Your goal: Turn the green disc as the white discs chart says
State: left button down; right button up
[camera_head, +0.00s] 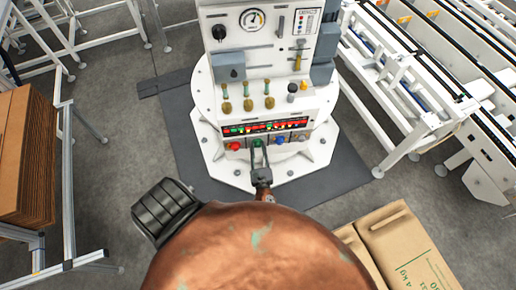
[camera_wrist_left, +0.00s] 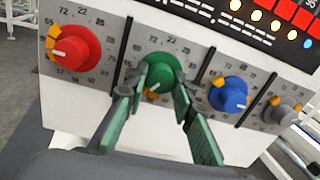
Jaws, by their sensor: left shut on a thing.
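The green disc (camera_wrist_left: 160,68) is a round knob on the white control panel (camera_head: 235,120), between a red disc (camera_wrist_left: 76,44) and a blue disc (camera_wrist_left: 229,96). My left gripper (camera_wrist_left: 160,88) is shut on the green disc, with a finger on each side; it also shows in the head view (camera_head: 259,155). A white mark shows low on the green disc, near an orange marker on its scale. The numbers 72 and 22 show above it; the fingers hide other parts. A small chart (camera_head: 303,22) is on the upper panel, too small to read. My right gripper is out of view.
A grey disc (camera_wrist_left: 285,112) is right of the blue one. Upright dark bars stand between the discs. Several brass levers (camera_head: 247,103) stand above the row of lights. A white conveyor frame (camera_head: 415,120) is at right, cardboard boxes (camera_head: 402,250) at lower right.

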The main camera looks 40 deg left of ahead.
pick_arm(q)
jog(key=n+b, duration=0.1)
jog(key=n, duration=0.1)
jog(key=shift+f+n+b, duration=0.15)
jog(key=shift+n+b, duration=0.15)
jog(key=shift+n, duration=0.1)
jog(key=n+b, duration=0.1)
jog(key=n, duration=0.1)
jog(key=shift+f+n+b, duration=0.1)
jog(key=shift+n+b, duration=0.2)
jog(key=shift+b, duration=0.05)
jog(key=n+b, duration=0.3)
jog(key=n, duration=0.1)
jog(key=shift+n+b, duration=0.65)
jog(key=shift+n, duration=0.55)
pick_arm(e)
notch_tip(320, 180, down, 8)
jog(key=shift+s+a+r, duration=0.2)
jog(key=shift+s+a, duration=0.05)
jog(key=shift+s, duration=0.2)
pick_arm(q)
jog(key=shift+w+r, duration=0.1)
jog(key=shift+r, duration=0.1)
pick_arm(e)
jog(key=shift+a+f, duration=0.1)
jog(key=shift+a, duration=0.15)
